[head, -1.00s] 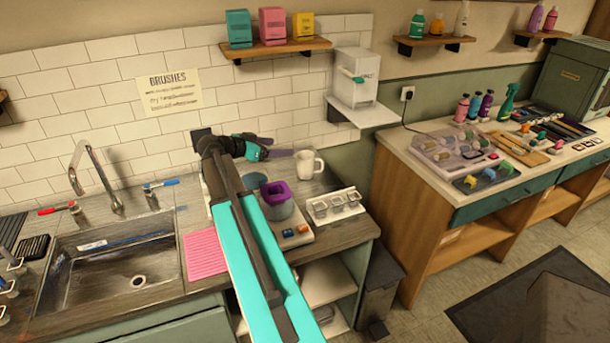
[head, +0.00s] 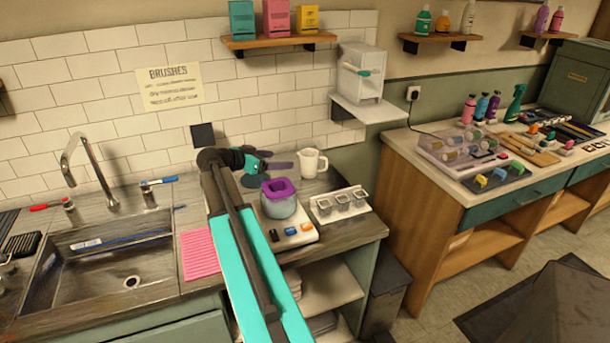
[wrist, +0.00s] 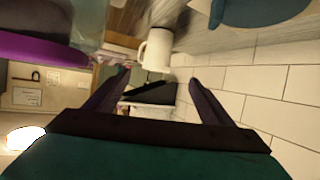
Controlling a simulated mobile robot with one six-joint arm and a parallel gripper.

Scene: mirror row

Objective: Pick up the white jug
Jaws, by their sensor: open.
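The white jug (head: 312,163) stands upright on the counter near the tiled wall, its handle towards the right in the head view. In the wrist view the jug (wrist: 154,50) shows ahead of the fingers, roughly in line with the gap between them. My gripper (head: 290,166) reaches from the left towards the jug, a short way from it and apart from it. In the wrist view my gripper (wrist: 160,76) has its two dark fingers spread with nothing between them. My arm covers part of the counter left of the jug.
A purple-rimmed pot (head: 280,198) stands on a white base just in front of my gripper. The tiled wall (head: 235,130) is close behind. A wall shelf with a white dispenser (head: 360,75) hangs right of the jug.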

